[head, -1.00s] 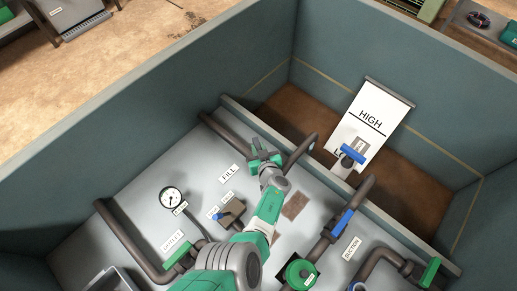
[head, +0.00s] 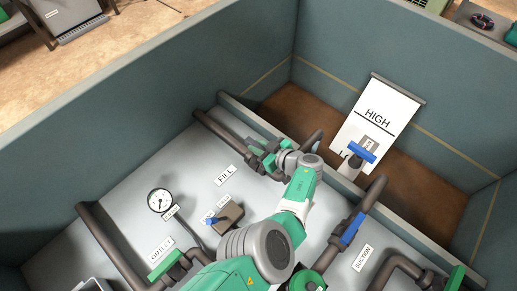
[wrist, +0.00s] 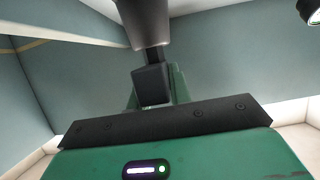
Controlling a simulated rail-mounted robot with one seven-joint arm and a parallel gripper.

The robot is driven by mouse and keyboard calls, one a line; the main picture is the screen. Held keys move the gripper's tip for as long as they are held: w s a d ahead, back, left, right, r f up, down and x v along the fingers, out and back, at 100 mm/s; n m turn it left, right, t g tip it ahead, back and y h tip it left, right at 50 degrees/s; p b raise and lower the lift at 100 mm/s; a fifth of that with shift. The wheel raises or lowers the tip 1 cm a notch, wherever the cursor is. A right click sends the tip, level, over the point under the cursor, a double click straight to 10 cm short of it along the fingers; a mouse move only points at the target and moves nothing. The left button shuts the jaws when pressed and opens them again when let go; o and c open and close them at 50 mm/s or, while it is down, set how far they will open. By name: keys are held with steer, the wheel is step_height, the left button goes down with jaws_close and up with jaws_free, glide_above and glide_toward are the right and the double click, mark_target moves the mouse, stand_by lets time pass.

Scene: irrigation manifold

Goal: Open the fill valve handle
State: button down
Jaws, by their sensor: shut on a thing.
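The fill valve sits on the dark fill pipe (head: 220,130), behind the white FILL label (head: 226,175). My gripper (head: 263,154) is at this valve, reaching in from the right, and is shut on the fill valve handle. Green and dark parts of gripper and valve overlap there, so the handle's exact angle is hard to tell. In the wrist view, a dark block (wrist: 153,85) and a green piece (wrist: 180,88) stand just beyond my gripper's black palm bar, below a grey cylindrical part (wrist: 144,22).
A gauge (head: 160,201), a small box with a blue lever (head: 229,215) and the green outlet handle (head: 165,264) are left of my arm. The blue suction handle (head: 352,228) is to the right. A HIGH level board (head: 378,118) stands in the brown-floored pit behind a low wall.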

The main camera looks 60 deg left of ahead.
steer(key=shift+f, duration=0.1)
stand_by(0.3)
steer(key=c, duration=1.3)
jaws_free()
steer(key=p+v, duration=0.3)
steer(key=v, duration=0.4)
steer(key=shift+w+d+r, duration=0.1)
steer(key=shift+d+r, duration=0.15)
steer(key=shift+d, duration=0.05)
step_height(320, 180, up, 9)
steer(key=p, duration=0.9)
steer(key=shift+f, duration=0.15)
